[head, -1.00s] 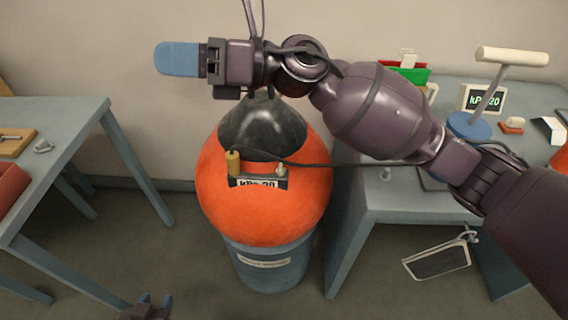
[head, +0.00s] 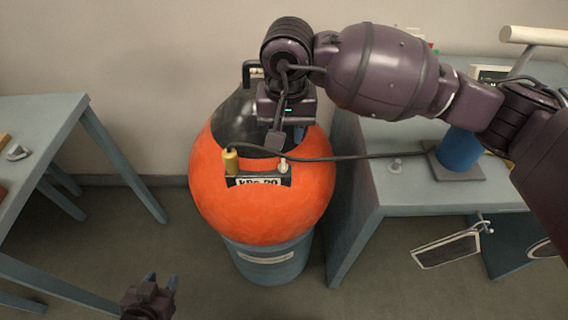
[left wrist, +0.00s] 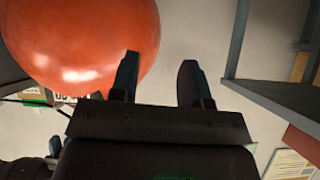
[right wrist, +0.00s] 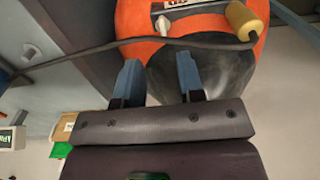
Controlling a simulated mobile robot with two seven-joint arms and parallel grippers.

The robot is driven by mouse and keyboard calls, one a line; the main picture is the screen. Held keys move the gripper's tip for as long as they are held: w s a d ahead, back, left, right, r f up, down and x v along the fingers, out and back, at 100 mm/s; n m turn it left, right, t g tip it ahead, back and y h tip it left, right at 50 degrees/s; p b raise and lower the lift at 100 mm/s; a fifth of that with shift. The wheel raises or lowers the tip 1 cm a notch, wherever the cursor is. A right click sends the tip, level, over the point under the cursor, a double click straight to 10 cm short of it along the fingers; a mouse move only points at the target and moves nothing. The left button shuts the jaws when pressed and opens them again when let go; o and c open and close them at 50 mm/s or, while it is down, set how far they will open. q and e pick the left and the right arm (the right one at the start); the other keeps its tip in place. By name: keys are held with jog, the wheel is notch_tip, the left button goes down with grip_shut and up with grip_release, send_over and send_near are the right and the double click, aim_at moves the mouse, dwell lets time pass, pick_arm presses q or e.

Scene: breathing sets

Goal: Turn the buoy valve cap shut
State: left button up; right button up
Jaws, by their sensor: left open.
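The orange buoy (head: 260,205) with a dark grey top sits on a blue-grey drum (head: 270,268). A dark bar with a kPa display (head: 258,182) on its front carries a brass fitting (head: 231,161) at left and a small pale cap (head: 283,167) at right. That cap also shows in the right wrist view (right wrist: 162,25). My right gripper (head: 284,142) points down over the buoy's dark top, behind the cap and apart from it. Its fingers (right wrist: 157,75) are parted and empty. My left gripper (head: 160,282) is low at left, open and empty, away from the buoy.
A dark hose (head: 345,157) runs from the brass fitting to the right table (head: 400,205). There, a pale knob (head: 395,164) and a blue cylinder (head: 459,148) stand. A left table (head: 60,115) holds another grey knob (head: 17,152). Floor between the left table and drum is clear.

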aim_at(283, 168)
jog(key=f, duration=0.5)
jog(key=f+b, duration=0.1)
jog(key=f, duration=0.4)
jog(key=shift+a+f, duration=0.2)
jog(key=shift+f, duration=0.2)
grip_shut()
